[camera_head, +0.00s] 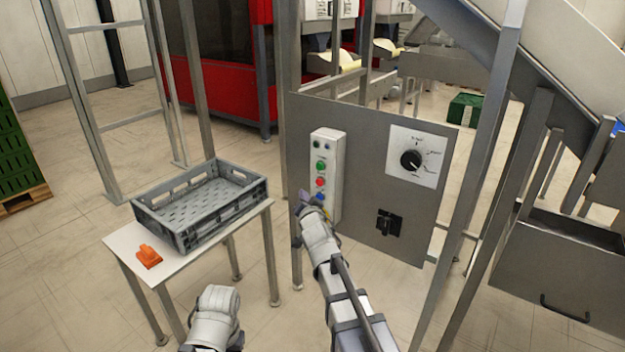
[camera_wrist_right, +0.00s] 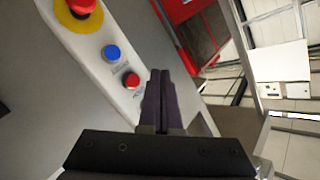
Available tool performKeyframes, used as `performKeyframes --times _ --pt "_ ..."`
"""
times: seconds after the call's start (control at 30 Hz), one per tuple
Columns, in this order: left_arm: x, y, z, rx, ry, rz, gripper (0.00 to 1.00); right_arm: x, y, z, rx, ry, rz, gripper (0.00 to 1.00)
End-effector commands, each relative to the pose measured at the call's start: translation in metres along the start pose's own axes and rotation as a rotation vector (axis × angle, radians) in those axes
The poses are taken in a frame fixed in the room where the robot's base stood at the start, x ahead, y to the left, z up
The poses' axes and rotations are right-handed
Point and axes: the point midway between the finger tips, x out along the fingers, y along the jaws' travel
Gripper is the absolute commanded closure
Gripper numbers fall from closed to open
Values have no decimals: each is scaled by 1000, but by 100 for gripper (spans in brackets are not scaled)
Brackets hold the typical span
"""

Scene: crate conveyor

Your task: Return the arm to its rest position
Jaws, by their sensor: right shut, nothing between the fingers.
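My right arm reaches up from the bottom of the head view, and its gripper (camera_head: 308,200) is in front of the lower part of the button box (camera_head: 327,160) on the grey panel. In the right wrist view the two dark fingers (camera_wrist_right: 157,100) are together with nothing between them, beside a red button (camera_wrist_right: 131,81) and a blue button (camera_wrist_right: 111,52). I cannot tell whether the fingertips touch the box. A part of my left arm shows at the bottom of the head view; its gripper is not visible.
A grey crate (camera_head: 262,190) and an orange object (camera_head: 148,257) are on a small white table (camera_head: 125,240) left of the panel (camera_head: 375,130). A rotary dial (camera_head: 410,160) and a black switch (camera_head: 388,222) are on the panel. Metal posts stand at right.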

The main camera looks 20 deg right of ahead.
Motion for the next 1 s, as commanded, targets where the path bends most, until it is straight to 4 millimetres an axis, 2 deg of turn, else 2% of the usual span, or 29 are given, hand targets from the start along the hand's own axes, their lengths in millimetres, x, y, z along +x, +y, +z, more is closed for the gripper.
performKeyframes --times 0.17,0.27,0.37,0.57,0.7,0.9,1.0 --pt "-7 -1 0 0 0 0 50 -3 -4 -1 -11 -13 12 100" --pt "-29 -3 2 0 0 0 50 -16 -13 2 -59 -73 65 100" --pt "-62 -6 4 0 0 0 50 -41 -26 13 -153 -194 153 100" --pt "-128 -12 8 0 0 0 50 -119 -48 46 -402 -545 299 100" --pt "-173 -16 10 -1 0 0 50 -190 -66 62 -586 -830 339 100" --pt "-222 -21 13 -1 0 0 50 -290 -88 67 -815 -1209 311 100" --pt "-236 -23 14 -1 0 0 50 -327 -95 65 -892 -1347 282 100"
